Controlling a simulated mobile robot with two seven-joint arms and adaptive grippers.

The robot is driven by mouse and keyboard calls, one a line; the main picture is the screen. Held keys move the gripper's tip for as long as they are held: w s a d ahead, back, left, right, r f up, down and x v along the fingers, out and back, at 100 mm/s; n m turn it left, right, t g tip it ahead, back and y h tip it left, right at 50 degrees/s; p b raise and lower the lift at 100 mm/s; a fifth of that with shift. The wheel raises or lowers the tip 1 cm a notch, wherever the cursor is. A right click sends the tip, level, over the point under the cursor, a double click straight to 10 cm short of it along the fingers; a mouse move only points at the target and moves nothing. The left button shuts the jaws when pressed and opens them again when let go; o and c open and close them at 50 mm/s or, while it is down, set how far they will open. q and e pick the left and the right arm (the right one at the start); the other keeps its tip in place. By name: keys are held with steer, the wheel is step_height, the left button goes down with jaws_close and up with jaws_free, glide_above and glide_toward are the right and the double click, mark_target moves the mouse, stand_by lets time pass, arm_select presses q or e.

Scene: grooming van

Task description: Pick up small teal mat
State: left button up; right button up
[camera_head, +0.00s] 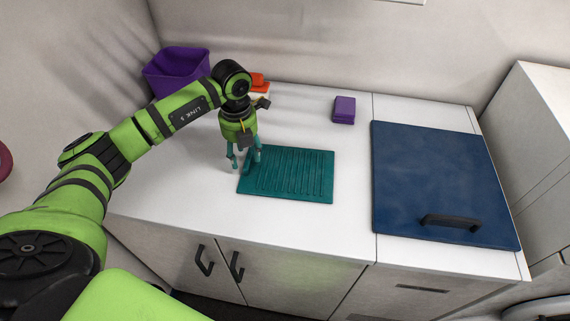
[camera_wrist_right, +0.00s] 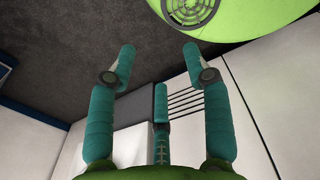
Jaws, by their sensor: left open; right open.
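The small teal mat (camera_head: 293,175) lies flat on the white countertop in the head view, with ridges running across it. My left gripper (camera_head: 245,166) points down at the mat's left edge, its teal fingers apart. One finger is over or against the mat's left end and one is just outside it; I cannot tell whether they touch it. My right gripper (camera_wrist_right: 155,62) shows in the right wrist view with its fingers spread and nothing between them. The mat is not in that view.
A purple bin (camera_head: 176,70) stands at the back left. An orange item (camera_head: 257,80) sits behind my left arm, and a purple block (camera_head: 344,110) stands at the back. A dark blue panel (camera_head: 435,180) with a black handle covers the right side. Counter around the mat's right is clear.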

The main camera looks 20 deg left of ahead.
arm_select(q)
step_height(320, 180, down, 2)
steer(key=shift+w+f, duration=0.15)
steer(key=shift+f, duration=0.2)
jaws_close()
steer(key=shift+r, duration=0.1)
arm_select(e)
steer(key=shift+w+a+r, duration=0.1)
steer(key=shift+w+r, duration=0.15)
steer(key=shift+w, duration=0.35)
steer(key=shift+w+a+r, duration=0.1)
steer(key=shift+w+r, duration=0.1)
steer(key=shift+w, duration=0.35)
